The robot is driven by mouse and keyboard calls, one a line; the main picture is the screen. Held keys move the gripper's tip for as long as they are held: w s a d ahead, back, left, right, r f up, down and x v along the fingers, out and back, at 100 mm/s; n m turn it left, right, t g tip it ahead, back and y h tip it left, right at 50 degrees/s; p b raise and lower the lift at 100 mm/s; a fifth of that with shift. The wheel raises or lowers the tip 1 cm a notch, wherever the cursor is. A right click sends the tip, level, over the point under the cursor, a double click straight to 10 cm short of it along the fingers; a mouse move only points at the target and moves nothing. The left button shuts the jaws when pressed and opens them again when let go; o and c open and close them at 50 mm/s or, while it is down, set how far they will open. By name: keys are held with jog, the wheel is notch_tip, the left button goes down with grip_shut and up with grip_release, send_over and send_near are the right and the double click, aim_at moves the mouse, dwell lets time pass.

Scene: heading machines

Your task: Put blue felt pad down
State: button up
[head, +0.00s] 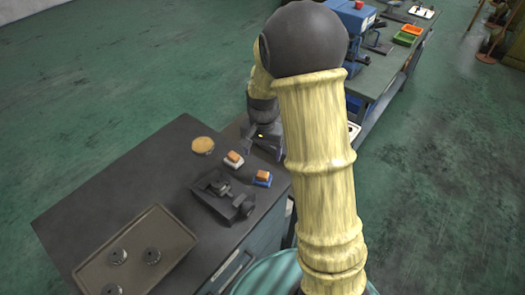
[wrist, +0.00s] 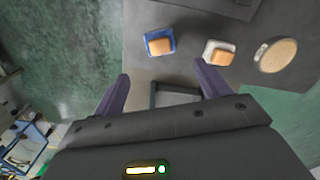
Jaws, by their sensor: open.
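A blue square pad (wrist: 148,49) with an orange-tan block (wrist: 160,47) on top lies on the dark bench in the wrist view. The blue pad (head: 265,183) also shows in the head view, right of the vise near the bench edge. My gripper (wrist: 163,82) is open, with its two dark fingers apart and nothing held between them. In the head view my gripper (head: 262,142) is beyond the pads, partly hidden by my arm. The blue pad is apart from the fingers.
A white pad (head: 231,164) with a similar block and a round tan disc (head: 203,145) lie nearby. A dark vise (head: 222,194) stands beside them. A tray (head: 172,231) holds several dark round parts. A grey-framed thing (wrist: 176,88) shows between my fingers. The bench's far left is bare.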

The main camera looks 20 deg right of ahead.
jog(key=shift+s, duration=0.1)
dwell(0.3)
jog(key=s+r+n+t, duration=0.1)
jog(key=s+r+n, duration=0.1)
jog(key=s, duration=0.5)
jog(key=s+r+n+t, duration=0.1)
jog(key=s+r+n, duration=0.2)
jog(key=s, duration=0.4)
jog(key=shift+r+n+t, duration=0.25)
jog(key=shift+n+t, duration=0.05)
jog(key=shift+n, duration=0.4)
jog(key=shift+s, duration=0.1)
